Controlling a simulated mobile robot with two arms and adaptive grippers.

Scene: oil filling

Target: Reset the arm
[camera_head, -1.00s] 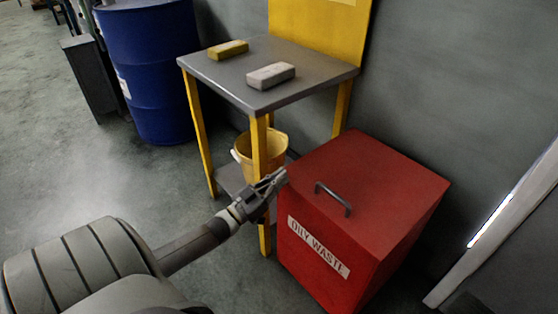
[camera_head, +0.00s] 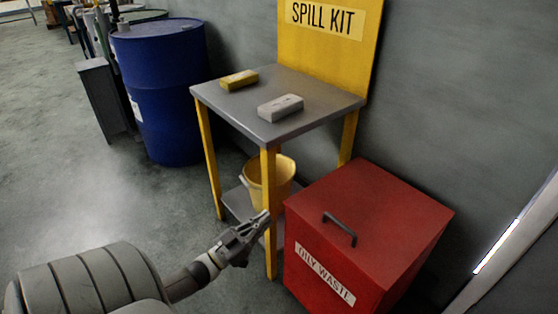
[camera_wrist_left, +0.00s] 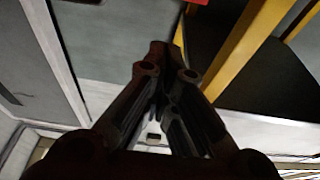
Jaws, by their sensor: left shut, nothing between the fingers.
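My left gripper (camera_head: 262,218) is shut and empty, in front of the yellow front leg of the spill kit stand and to the left of the red bin. In the left wrist view its fingers (camera_wrist_left: 160,50) come together at the tips with nothing between them. My left arm comes in from the lower left of the head view. My right gripper is not in the frames.
A red oily waste bin (camera_head: 370,215) with a lid handle stands right of the gripper. The spill kit stand (camera_head: 240,115) holds a yellow block (camera_head: 239,80) and a grey block (camera_head: 281,107), with a yellow bucket (camera_head: 268,180) below. A blue drum (camera_head: 160,90) stands left. Floor (camera_head: 60,190) is open at left.

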